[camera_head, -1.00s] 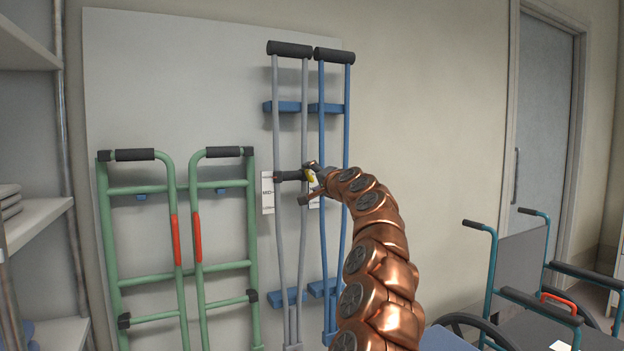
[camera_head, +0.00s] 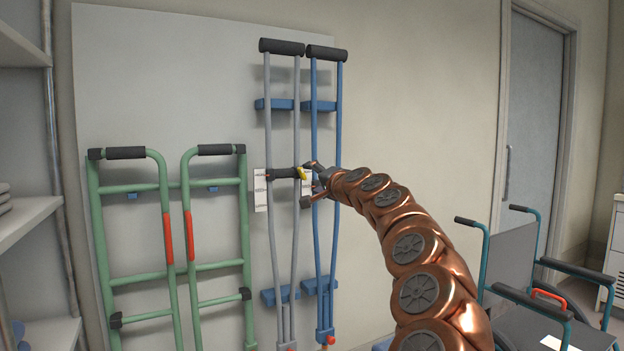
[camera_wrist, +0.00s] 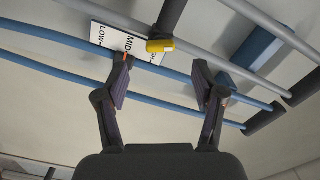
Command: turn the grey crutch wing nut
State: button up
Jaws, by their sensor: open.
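The grey crutch (camera_head: 269,210) stands upright against the wall panel. Its black handgrip (camera_head: 284,173) runs across between the two shafts. A yellow wing nut (camera_head: 302,174) sits at the handgrip's right end. In the wrist view the yellow wing nut (camera_wrist: 160,45) is at the top middle, beyond the fingertips. My gripper (camera_head: 311,184) is just right of the nut, in front of the blue crutch (camera_head: 336,215). In the wrist view my gripper (camera_wrist: 163,82) is open with nothing between its fingers. I see no contact with the nut.
The blue crutch stands close beside the grey one. A green walking frame (camera_head: 215,187) is at left, shelves (camera_head: 25,222) at far left. A wheelchair (camera_head: 512,255) and a door (camera_head: 533,130) are at right.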

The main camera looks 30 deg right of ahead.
jog(key=shift+s+a, duration=0.2)
jog(key=shift+s, duration=2.1)
jog(key=shift+a, duration=0.1)
